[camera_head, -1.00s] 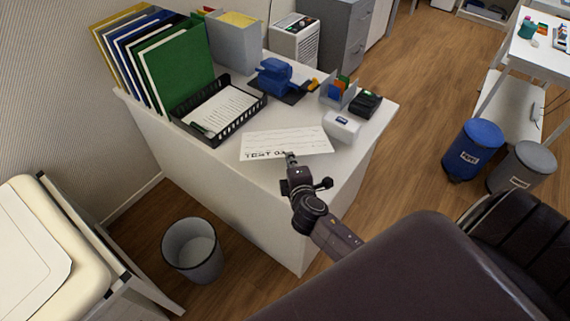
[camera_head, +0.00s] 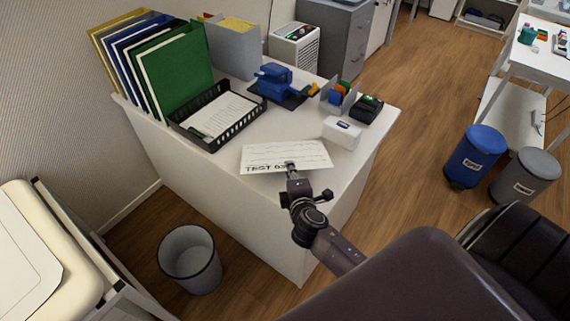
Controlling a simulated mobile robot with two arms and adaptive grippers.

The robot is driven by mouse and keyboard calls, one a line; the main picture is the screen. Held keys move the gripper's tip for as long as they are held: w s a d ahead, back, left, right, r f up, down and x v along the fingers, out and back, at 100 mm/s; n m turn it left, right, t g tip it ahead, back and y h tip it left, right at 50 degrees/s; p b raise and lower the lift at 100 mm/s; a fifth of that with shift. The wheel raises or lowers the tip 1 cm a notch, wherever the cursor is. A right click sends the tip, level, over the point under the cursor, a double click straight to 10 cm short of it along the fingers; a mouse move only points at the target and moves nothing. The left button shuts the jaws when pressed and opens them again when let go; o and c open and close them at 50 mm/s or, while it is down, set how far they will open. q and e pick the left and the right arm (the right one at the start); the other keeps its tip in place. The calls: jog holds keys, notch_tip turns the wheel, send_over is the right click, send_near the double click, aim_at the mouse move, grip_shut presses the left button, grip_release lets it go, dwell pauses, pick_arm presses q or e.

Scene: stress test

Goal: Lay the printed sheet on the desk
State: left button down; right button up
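The printed sheet (camera_head: 285,153) is white with faint lines and large black lettering along its near edge. It shows over the front part of the white desk (camera_head: 252,187). My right gripper (camera_head: 290,166) is at the sheet's near edge, over the end of the lettering, and looks shut on that edge. The fingertips are small here and partly cover the lettering. I cannot tell whether the sheet touches the desk top or is held just above it. My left gripper is not in view.
A black tray with papers (camera_head: 220,118), binders (camera_head: 172,75), a blue hole punch (camera_head: 277,77), a white box (camera_head: 342,132) and a black device (camera_head: 367,108) stand around the sheet. A grey bin (camera_head: 189,258) stands before the desk. Bare desk lies left of the sheet.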

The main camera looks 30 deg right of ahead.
jog(key=shift+s+a+r, duration=0.15)
jog(key=shift+s+a, duration=0.05)
jog(key=shift+s, duration=0.25)
jog(key=p+v, duration=0.2)
jog(key=v, duration=0.5)
jog(key=shift+r, duration=0.1)
notch_tip(320, 180, up, 7)
jog(key=s+p, duration=0.2)
jog(key=p, duration=0.4)
jog(key=shift+s+a, duration=0.35)
jog(key=shift+a, duration=0.1)
